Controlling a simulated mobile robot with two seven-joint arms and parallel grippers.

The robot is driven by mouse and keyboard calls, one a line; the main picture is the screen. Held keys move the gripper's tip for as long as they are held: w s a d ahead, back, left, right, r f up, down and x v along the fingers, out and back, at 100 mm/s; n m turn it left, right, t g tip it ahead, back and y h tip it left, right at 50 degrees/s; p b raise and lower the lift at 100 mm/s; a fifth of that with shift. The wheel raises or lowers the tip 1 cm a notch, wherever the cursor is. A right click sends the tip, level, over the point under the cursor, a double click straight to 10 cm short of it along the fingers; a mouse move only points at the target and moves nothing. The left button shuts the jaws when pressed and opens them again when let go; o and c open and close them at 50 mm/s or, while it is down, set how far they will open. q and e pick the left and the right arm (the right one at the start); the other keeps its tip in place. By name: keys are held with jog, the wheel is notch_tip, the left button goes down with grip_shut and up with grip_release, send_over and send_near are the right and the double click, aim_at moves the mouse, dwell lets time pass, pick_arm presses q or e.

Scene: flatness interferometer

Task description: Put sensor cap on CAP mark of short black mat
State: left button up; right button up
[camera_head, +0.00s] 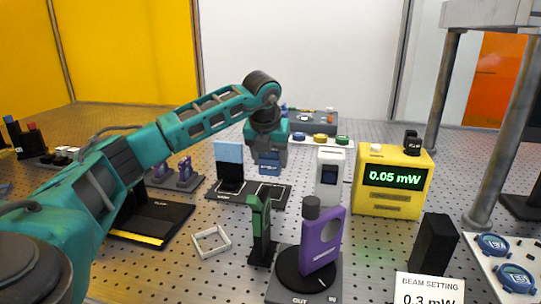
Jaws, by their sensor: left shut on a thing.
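My left arm reaches in from the left, and its gripper (268,150) points down over the right half of a short black mat (272,191). The gripper is shut on a small blue piece with pale lettering (269,163), which seems to be the sensor cap; the fingers are small and partly merge with it. The piece appears above the mat's right part, where pale outlines show; I cannot tell if it touches. The CAP lettering is too small to read. A light blue plate (229,152) stands upright on the mat's left part. My right gripper is not in view.
A white sensor-like box (329,182) and a yellow meter (390,190) reading 0.05 mW stand right of the mat. In front are a green post (260,222), a purple plate (321,240) on a dark base, and a white square frame (211,241). A black block (433,244) stands right.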

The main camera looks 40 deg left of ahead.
aim_at(269, 171)
pick_arm(q)
jog(key=shift+f+b, duration=1.1)
jog(key=shift+f, duration=0.3)
jog(key=shift+f+b, duration=0.7)
jog(key=shift+f, duration=0.25)
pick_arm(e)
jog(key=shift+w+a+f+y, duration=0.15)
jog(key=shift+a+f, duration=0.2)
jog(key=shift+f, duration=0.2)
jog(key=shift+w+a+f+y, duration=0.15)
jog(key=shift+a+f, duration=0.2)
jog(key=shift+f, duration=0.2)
pick_arm(q)
jog(key=shift+f+b, duration=0.35)
jog(key=shift+f, duration=0.1)
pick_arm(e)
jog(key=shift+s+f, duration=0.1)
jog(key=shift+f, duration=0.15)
pick_arm(q)
jog(key=o, duration=1.1)
